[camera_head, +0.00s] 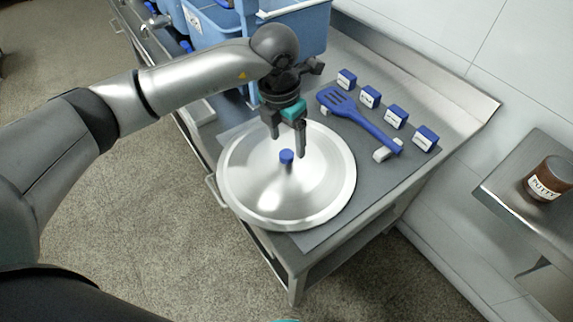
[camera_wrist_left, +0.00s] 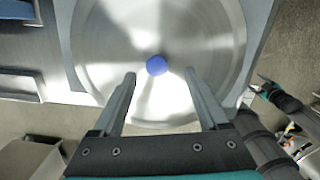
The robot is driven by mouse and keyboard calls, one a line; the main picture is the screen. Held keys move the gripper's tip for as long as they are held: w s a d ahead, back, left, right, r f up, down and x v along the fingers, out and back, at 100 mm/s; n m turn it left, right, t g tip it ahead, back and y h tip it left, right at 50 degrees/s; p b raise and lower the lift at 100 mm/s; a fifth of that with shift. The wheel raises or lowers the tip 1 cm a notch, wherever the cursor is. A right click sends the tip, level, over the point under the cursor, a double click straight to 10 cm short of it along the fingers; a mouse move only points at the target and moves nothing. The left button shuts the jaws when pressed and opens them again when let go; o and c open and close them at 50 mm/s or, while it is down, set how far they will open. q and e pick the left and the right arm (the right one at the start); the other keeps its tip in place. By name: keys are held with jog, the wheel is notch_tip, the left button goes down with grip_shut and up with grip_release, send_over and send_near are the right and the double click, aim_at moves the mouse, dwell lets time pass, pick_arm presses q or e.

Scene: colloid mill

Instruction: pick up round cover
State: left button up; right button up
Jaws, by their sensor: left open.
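The round cover (camera_head: 262,194) is a large shiny metal lid with a small blue knob (camera_head: 286,156) at its centre. It lies on a grey mat on the metal table. My left gripper (camera_head: 287,146) is open and empty above the cover, close to the knob. In the left wrist view, the cover (camera_wrist_left: 110,50) fills the upper middle, and the blue knob (camera_wrist_left: 156,65) shows just beyond and between the open fingertips (camera_wrist_left: 160,80). The fingers do not appear to touch the knob.
Blue bins (camera_head: 215,25) stand at the back. A brown putty jar (camera_head: 548,178) sits on a separate shelf (camera_head: 500,190) at right.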

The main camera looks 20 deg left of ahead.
aim_at(286, 154)
pick_arm(q)
jog(key=f, duration=0.5)
jog(key=shift+w+a+b, duration=0.15)
jog(key=shift+w+b, duration=0.1)
jog(key=shift+b, duration=0.15)
grip_shut()
jog(key=shift+r, duration=0.15)
dwell(0.8)
